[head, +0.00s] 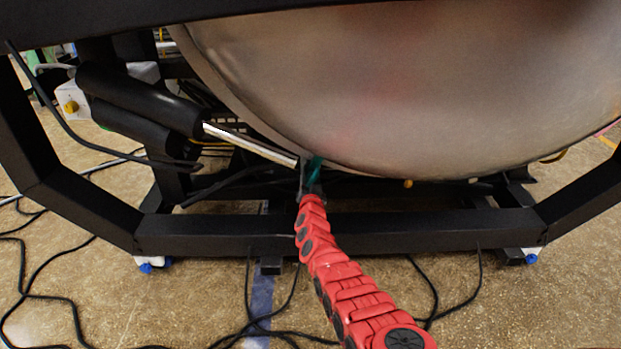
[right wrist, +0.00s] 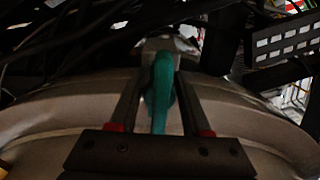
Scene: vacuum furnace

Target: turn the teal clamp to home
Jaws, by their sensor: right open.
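The teal clamp (head: 315,170) is at the bottom rim of the large grey metal dome, mostly hidden behind my right gripper (head: 306,182) in the head view. In the right wrist view, the teal clamp (right wrist: 160,92) stands upright between the two fingers of my right gripper (right wrist: 158,80). The fingers are open, with a visible gap on both sides of the clamp. I cannot tell whether either finger touches it. My left gripper is not in view.
The grey dome (head: 420,85) fills the upper right. A silver piston rod (head: 250,143) runs from a black cylinder towards the clamp. A black frame beam (head: 400,231) crosses below the dome. Black cables (head: 60,275) lie on the floor.

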